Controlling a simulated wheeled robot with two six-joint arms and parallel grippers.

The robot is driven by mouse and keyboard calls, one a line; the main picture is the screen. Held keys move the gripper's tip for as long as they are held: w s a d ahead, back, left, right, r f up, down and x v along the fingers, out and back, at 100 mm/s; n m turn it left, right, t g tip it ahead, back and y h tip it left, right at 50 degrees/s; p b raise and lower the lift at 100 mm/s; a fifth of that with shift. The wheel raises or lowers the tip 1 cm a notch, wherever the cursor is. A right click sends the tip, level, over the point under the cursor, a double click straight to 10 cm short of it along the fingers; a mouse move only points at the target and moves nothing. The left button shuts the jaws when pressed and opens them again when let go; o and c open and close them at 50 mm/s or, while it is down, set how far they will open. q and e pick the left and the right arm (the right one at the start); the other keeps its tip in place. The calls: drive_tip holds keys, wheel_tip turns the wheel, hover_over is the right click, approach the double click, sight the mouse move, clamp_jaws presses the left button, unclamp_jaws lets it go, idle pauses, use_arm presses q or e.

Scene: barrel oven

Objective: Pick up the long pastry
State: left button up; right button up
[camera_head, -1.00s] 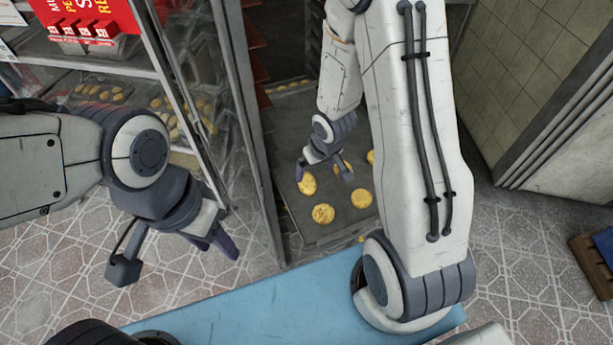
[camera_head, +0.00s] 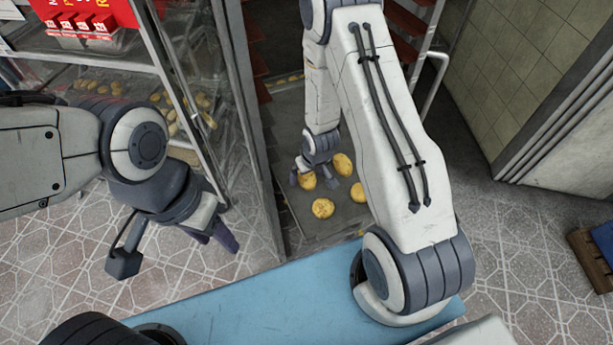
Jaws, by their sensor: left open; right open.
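Several golden pastries lie on a dark tray (camera_head: 335,222) at the oven opening. They include a round one in front (camera_head: 323,208), one to the right (camera_head: 358,192), one behind (camera_head: 342,164) and one at the left (camera_head: 308,181). I cannot tell for certain which is the long pastry. My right gripper (camera_head: 314,180) is open, low over the left and rear pastries, and partly covers them. I cannot see whether it touches one. My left gripper (camera_head: 224,238) is open and empty, in the air over the tiled floor, left of the tray.
A glass-fronted display case (camera_head: 105,62) with more pastries stands at the left. A rack with reddish shelves (camera_head: 412,22) is behind my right arm. A tiled wall (camera_head: 530,80) is at the right. A wooden crate (camera_head: 590,262) lies on the floor at the far right.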

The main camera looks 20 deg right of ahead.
drive_tip(key=c, duration=1.4)
drive_tip(key=shift+c, duration=0.2)
drive_tip(key=shift+r, duration=0.1)
